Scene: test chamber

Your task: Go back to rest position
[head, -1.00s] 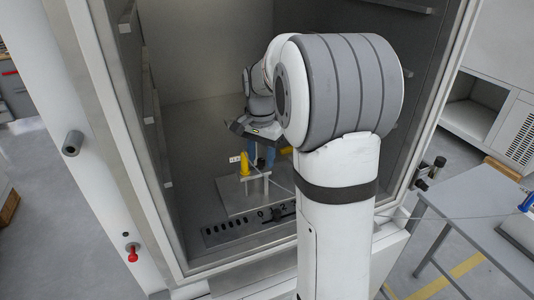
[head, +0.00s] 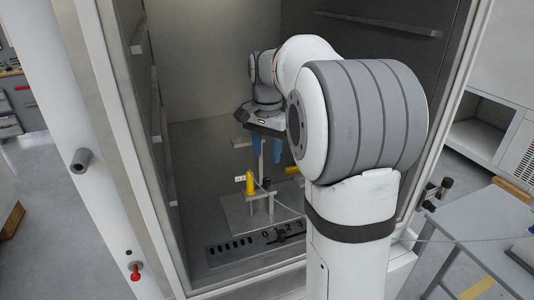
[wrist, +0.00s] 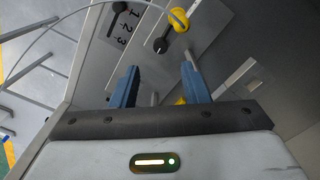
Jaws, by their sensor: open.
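My gripper (head: 266,150) hangs inside the open chamber (head: 195,140), above and behind the metal fixture plate (head: 236,217). Its two blue fingers are apart, and nothing shows between them but the background. The wrist view also shows my gripper (wrist: 158,85) open, with the fixture beyond the fingertips. A yellow cylindrical part (head: 250,184) stands upright on the fixture, clear of the fingers. In the wrist view the yellow part (wrist: 179,19) lies ahead of the fingertips, near a black lever. My upper arm hides the right part of the chamber.
A panel with numbers and slots (head: 262,243) lies at the chamber's front edge. A thin cable (head: 445,240) runs from the fixture to the right, past a grey table (head: 480,235). The chamber's left wall has ledges (head: 157,105). Free room is above the fixture.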

